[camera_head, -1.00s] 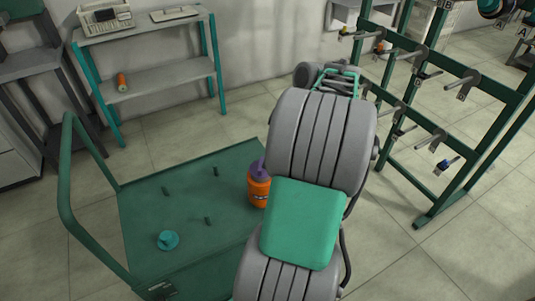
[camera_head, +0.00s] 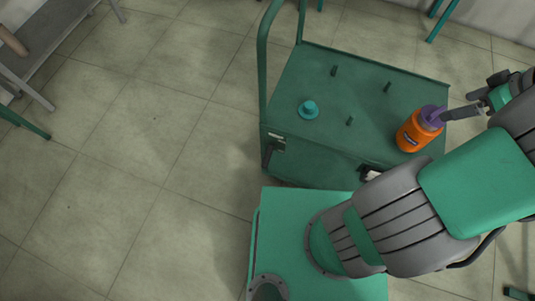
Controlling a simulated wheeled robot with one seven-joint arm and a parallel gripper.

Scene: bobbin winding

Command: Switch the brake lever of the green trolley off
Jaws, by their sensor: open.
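The green trolley (camera_head: 330,112) stands in the upper middle of the head view, with its tube handle at its left end. A dark lever-like part (camera_head: 272,150) with a small pale label sits on its near left corner; it looks like the brake lever, but its setting is too small to tell. My gripper (camera_head: 478,98) is at the right edge, beyond the trolley's right end and far from that lever. It is open and partly hidden by my arm. An orange pot (camera_head: 415,132) with a purple top stands on the deck near it; a grey-purple stem reaches towards my gripper. I cannot tell whether they touch.
A teal knob-like piece (camera_head: 309,109) and several short pegs stand on the deck. A pale part (camera_head: 373,175) at the trolley's near edge is mostly hidden by my arm. A grey bench (camera_head: 45,40) is at the upper left. The floor left of the trolley is clear.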

